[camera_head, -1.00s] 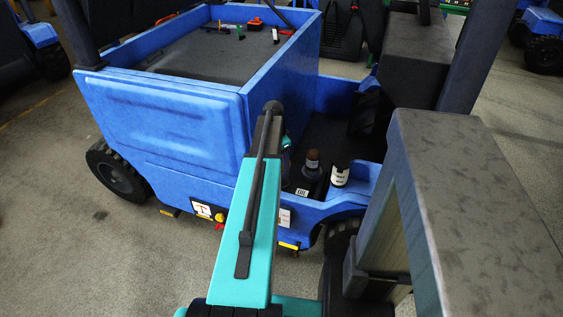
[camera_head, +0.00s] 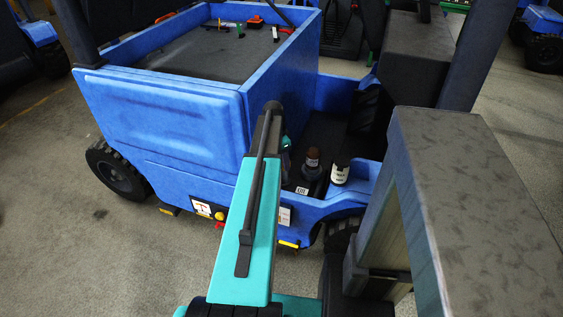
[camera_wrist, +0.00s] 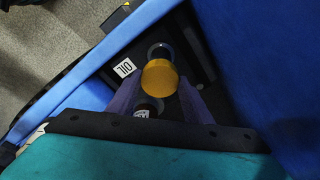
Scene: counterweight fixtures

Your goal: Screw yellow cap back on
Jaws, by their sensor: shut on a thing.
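In the wrist view, the round yellow cap (camera_wrist: 160,77) sits between the two fingers of my gripper (camera_wrist: 160,88), which is shut on it. Just beyond the cap is a dark round bottle top (camera_wrist: 160,51) with a grey rim. The cap partly covers it, and I cannot tell whether they touch. A white OIL label (camera_wrist: 124,68) lies left of the cap and also shows in the head view (camera_head: 302,190). In the head view my arm hides the gripper and cap.
In the head view, a brown-topped bottle (camera_head: 313,154) and a dark bottle with a white label (camera_head: 340,174) stand in the recess of the blue vehicle (camera_head: 165,125). Its blue walls rise close beside my gripper. Small items lie in the grey-floored bed (camera_head: 205,58).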

